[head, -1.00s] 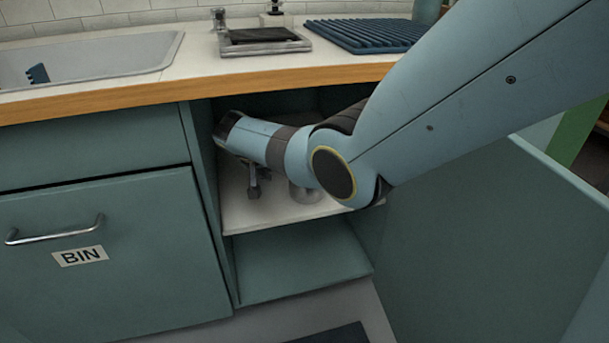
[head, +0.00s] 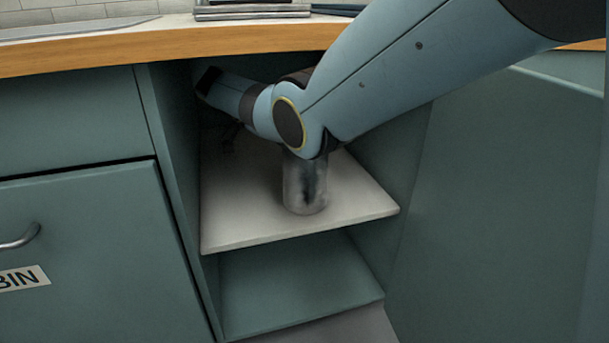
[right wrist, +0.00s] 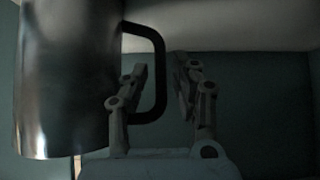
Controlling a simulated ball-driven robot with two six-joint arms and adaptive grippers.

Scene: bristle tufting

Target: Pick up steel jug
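The steel jug (head: 306,188) stands upright on the pale upper shelf (head: 235,232) of the open cupboard. My right arm hides its top in the head view. In the right wrist view the jug (right wrist: 70,80) fills the left side, its dark handle (right wrist: 158,75) pointing right. My right gripper (right wrist: 163,78) is open, with one finger to each side of the handle's upright bar. The left finger overlaps the handle's opening in the picture; I see no clear contact. In the head view the right gripper is a dim shape in shadow. My left gripper is out of view.
The wooden counter edge (head: 130,57) runs above the cupboard opening. The cupboard's left wall (head: 172,150) and the open door panel (head: 500,190) bound the space. A lower shelf (head: 300,285) looks empty. The bin drawer (head: 90,240) is at left.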

